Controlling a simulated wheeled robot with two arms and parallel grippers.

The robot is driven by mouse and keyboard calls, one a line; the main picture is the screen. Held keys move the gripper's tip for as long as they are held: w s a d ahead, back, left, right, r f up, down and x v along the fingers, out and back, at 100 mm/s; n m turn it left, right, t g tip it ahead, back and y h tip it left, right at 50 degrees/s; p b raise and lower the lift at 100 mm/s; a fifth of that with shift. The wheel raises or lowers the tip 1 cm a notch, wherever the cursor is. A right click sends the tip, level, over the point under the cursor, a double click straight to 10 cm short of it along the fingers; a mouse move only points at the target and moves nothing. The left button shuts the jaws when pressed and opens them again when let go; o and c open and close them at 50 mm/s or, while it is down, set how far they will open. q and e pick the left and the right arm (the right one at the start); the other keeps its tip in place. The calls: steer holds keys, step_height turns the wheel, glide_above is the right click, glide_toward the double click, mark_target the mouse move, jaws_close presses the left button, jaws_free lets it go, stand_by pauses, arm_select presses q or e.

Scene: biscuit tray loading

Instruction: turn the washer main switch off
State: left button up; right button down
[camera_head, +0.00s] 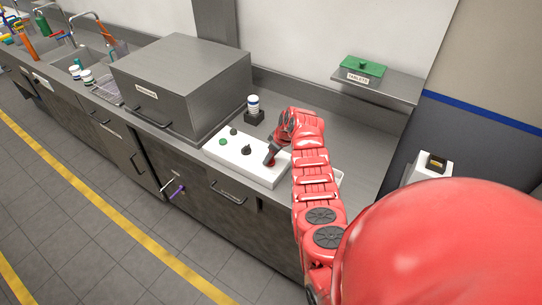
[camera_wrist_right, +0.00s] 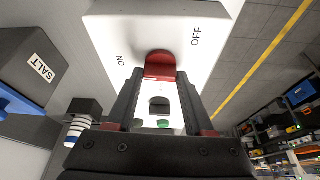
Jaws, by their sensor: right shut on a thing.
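The white control panel (camera_head: 225,152) sits on the counter beside the grey washer (camera_head: 180,85); it fills the upper middle of the right wrist view (camera_wrist_right: 120,35). Its red main switch knob (camera_wrist_right: 160,62) has the printed words ON on one side and OFF on the other. My right gripper (camera_wrist_right: 160,78) is shut on the red knob, a finger on each side. In the head view my right gripper (camera_head: 270,157) reaches down to the panel's right end and mostly hides the knob. I cannot tell exactly which way the knob points. My left gripper is not in view.
The panel also has a black knob (camera_head: 246,149) and a green button (camera_head: 222,142). A white bottle (camera_head: 253,103) stands in a dark holder behind the panel. A green-lidded container (camera_head: 363,67) is on the shelf. A box labelled SALT (camera_wrist_right: 35,65) shows in the wrist view.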

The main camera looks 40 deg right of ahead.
steer(key=shift+m+h, duration=0.3)
steer(key=shift+m, duration=0.3)
steer(key=shift+a+f+m+h, duration=0.1)
steer(key=shift+m+h, duration=0.2)
steer(key=shift+m, duration=0.6)
steer(key=m+b, duration=0.1)
steer(key=m+h+b, duration=0.1)
steer(key=m+b, duration=0.1)
steer(key=shift+a+f+m, duration=0.1)
steer(key=shift+f+m, duration=0.05)
steer(key=shift+m, duration=0.15)
steer(key=m+g+h+b, duration=0.1)
steer(key=m+b, duration=0.3)
steer(key=b, duration=0.2)
steer(key=m+h+b, duration=0.2)
steer(key=m+b, duration=0.2)
steer(key=b, duration=0.2)
steer(key=shift+w+a+f+m+g, duration=0.1)
steer(key=shift+w+a+m+g, duration=0.1)
steer(key=shift+m+g, duration=0.15)
steer(key=shift+r+m+g+b, duration=0.4)
steer(key=shift+m+b, duration=0.55)
steer(key=shift+b, duration=0.65)
steer(key=shift+c, duration=1.4)
jaws_free()
